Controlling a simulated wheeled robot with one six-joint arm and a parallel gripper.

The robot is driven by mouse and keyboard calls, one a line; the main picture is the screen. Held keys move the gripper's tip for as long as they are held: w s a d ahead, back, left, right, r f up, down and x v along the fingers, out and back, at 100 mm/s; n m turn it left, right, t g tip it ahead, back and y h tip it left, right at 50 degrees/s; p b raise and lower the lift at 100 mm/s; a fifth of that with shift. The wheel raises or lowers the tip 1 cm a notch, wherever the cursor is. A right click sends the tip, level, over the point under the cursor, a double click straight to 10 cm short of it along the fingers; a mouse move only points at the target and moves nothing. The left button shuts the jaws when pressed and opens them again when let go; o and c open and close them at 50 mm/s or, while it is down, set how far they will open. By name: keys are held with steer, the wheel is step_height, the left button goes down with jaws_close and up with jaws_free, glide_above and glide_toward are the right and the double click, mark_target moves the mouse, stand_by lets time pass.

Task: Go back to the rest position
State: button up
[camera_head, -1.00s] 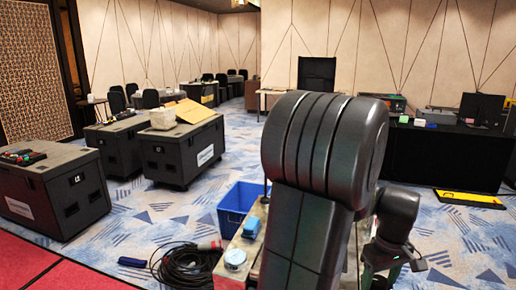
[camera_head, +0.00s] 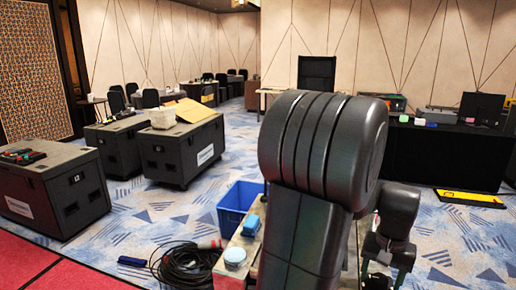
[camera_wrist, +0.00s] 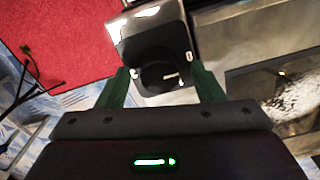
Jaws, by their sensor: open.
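My gripper (camera_wrist: 162,82) shows in the wrist view with its two green fingers spread apart. Nothing is held between them. Beyond the fingers is a silver and black boxy part; I cannot tell whether it touches them. In the head view my arm is folded up large in the middle, with the wrist end low to its right.
A black cable coil (camera_head: 188,266) lies on the floor. Dark cases (camera_head: 183,155) stand further left. A black-draped table (camera_head: 440,155) is right.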

steer(key=m, duration=0.3)
steer(key=shift+m, duration=0.4)
steer(key=m+b, duration=0.1)
steer(key=m, duration=0.3)
steer(key=shift+r, duration=0.1)
stand_by(0.3)
